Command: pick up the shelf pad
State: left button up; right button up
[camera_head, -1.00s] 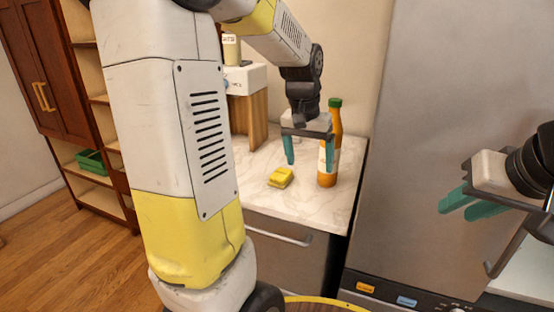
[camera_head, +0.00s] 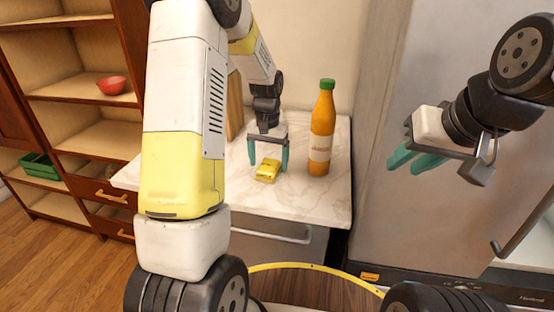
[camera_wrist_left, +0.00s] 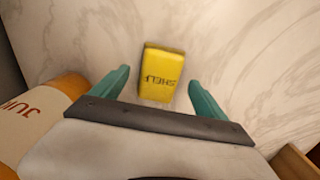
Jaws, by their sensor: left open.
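The shelf pad (camera_head: 268,170) is a small yellow block lying on the white marble counter. Whether the fingers touch the pad cannot be told. My right gripper (camera_head: 416,163) hangs at the right in front of the steel appliance, its two teal fingers apart and nothing between them.
An orange juice bottle (camera_head: 321,130) with a green cap stands upright just right of my left gripper. The marble counter (camera_head: 310,205) is clear in front of the pad. Wooden shelves at the left hold a red bowl (camera_head: 111,85) and a green bin (camera_head: 41,171).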

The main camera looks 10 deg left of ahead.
pick_arm(q)
jog(key=shift+f, duration=0.95)
jog(key=shift+c, duration=0.3)
jog(key=c, duration=1.4)
jog(key=shift+r, duration=0.1)
jog(key=shift+r, duration=0.4)
jog(key=r, duration=0.2)
jog(key=shift+s+d+r, duration=0.25)
jog(key=shift+s+r, duration=0.05)
jog(key=shift+r, duration=0.1)
jog(key=s+d, duration=0.2)
jog(key=s, duration=0.2)
jog(key=s+d+r, duration=0.1)
jog(key=s+d, duration=0.2)
jog(key=s, duration=0.1)
jog(key=s+d, duration=0.3)
jog(key=s, duration=0.2)
jog(key=shift+d+r, duration=0.1)
jog(key=shift+r, duration=0.05)
